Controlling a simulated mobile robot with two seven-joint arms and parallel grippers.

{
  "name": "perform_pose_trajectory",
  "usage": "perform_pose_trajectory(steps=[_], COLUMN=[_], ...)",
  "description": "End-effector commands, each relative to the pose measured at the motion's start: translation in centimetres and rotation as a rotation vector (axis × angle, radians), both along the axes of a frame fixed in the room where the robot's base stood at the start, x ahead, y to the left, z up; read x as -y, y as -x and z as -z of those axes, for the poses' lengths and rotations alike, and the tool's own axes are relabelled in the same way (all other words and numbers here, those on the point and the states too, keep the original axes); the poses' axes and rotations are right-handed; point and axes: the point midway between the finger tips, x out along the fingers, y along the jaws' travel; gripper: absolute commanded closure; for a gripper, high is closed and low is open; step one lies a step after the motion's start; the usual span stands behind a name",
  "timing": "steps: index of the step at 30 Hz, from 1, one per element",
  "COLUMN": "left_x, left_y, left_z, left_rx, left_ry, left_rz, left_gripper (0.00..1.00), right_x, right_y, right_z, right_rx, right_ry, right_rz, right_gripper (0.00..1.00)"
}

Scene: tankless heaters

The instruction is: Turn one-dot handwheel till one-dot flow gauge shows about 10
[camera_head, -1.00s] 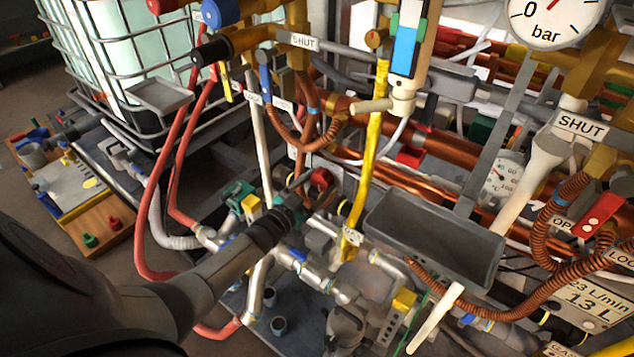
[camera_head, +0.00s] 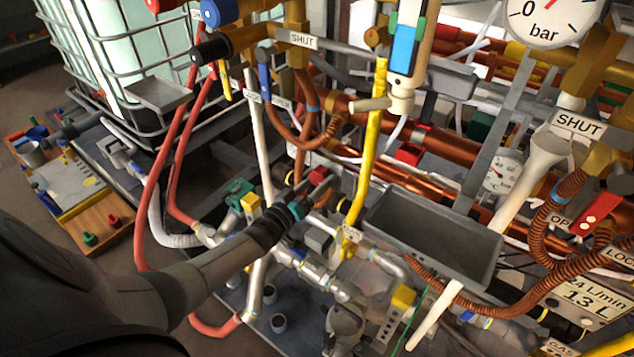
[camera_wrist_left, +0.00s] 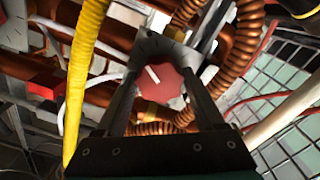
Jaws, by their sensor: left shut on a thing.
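A red handwheel (camera_wrist_left: 162,84) with a short white mark sits between the fingers of my left gripper (camera_wrist_left: 165,62) in the left wrist view. The gripper is shut on it. In the head view, my left gripper (camera_head: 307,190) reaches in from the left to the small red wheel (camera_head: 319,174), which is mostly hidden by the fingers. I cannot make out a dot marking on the wheel. A display plate (camera_head: 592,296) at the lower right reads about 24 L/min and 13 L; whether it is the one-dot gauge I cannot tell. My right gripper is out of view.
A yellow pipe (camera_head: 368,150) and a grey tray (camera_head: 432,235) stand right of the gripper. Red hoses (camera_head: 180,150) and a caged tank (camera_head: 110,60) are on the left. Pipes crowd the space around the wheel.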

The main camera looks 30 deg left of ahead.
Motion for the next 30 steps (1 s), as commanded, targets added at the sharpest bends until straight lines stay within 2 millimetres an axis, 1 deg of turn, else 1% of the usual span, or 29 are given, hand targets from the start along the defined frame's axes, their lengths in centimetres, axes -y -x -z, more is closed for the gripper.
perform_pose_trajectory(steps=[6,20,21,24,30], left_x=[0.00,-0.01,-0.01,-0.01,-0.01], left_y=[0.03,0.03,0.03,0.03,0.02], left_z=[0.04,0.03,0.03,0.02,0.00], left_rx=[-0.005,-0.006,-0.006,-0.005,-0.005], left_ry=[0.052,0.062,0.062,0.061,0.061], left_rz=[0.000,0.000,0.000,-0.001,0.000], left_gripper=[0.85,0.85,0.26,0.17,0.17], right_x=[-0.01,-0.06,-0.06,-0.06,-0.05], right_y=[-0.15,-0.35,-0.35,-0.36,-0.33], right_z=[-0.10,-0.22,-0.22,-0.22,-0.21], right_rx=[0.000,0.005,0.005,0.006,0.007], right_ry=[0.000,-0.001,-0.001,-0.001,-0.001], right_rz=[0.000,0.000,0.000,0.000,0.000], right_gripper=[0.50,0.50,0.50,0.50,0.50])
